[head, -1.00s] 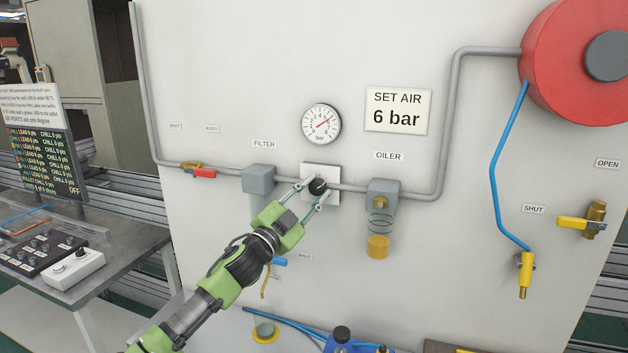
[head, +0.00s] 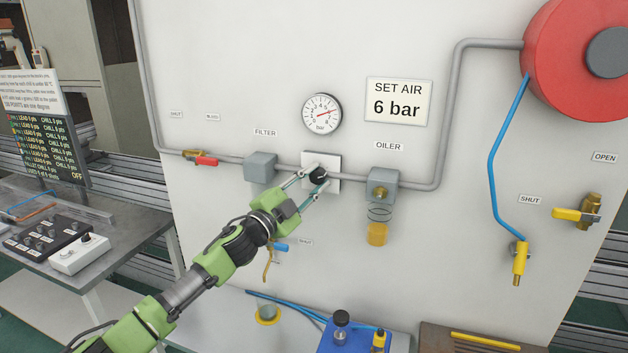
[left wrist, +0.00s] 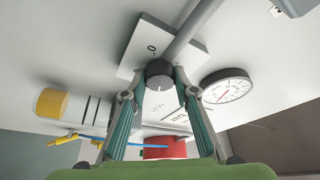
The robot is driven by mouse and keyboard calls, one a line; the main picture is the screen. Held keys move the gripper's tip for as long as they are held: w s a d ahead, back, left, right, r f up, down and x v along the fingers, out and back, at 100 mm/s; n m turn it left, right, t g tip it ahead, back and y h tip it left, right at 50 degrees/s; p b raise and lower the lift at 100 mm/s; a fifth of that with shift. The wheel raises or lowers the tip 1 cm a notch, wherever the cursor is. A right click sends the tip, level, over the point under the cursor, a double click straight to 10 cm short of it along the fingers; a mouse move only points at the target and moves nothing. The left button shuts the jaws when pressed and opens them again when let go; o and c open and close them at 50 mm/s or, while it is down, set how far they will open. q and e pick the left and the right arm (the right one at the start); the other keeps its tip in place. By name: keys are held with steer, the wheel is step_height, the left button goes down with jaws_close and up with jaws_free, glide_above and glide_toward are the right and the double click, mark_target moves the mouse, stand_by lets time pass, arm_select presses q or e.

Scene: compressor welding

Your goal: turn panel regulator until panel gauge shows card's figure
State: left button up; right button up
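The panel regulator is a black knob (head: 318,175) on a white square plate (head: 333,160), set in the grey pipe. My left gripper (head: 312,180) reaches it from the lower left, its fingers open on either side of the knob. In the left wrist view the knob (left wrist: 159,74) with its pale mark sits between the fingertips, and a gap shows at the left finger. The panel gauge (head: 322,114) is above the regulator; its red needle points right and slightly up, but the exact figure is too small to read. The card (head: 398,101) reads "SET AIR 6 bar". My right gripper is out of view.
The filter (head: 261,167) is left of the regulator and the oiler (head: 382,187) to its right. A blue-handled valve (head: 280,247) hangs just below my gripper. A red reel (head: 580,60) is at upper right. A bench with control boxes (head: 78,255) is at left.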

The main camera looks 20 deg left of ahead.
arm_select(q)
steer(key=o, duration=0.4)
steer(key=v, duration=1.2)
stand_by(0.4)
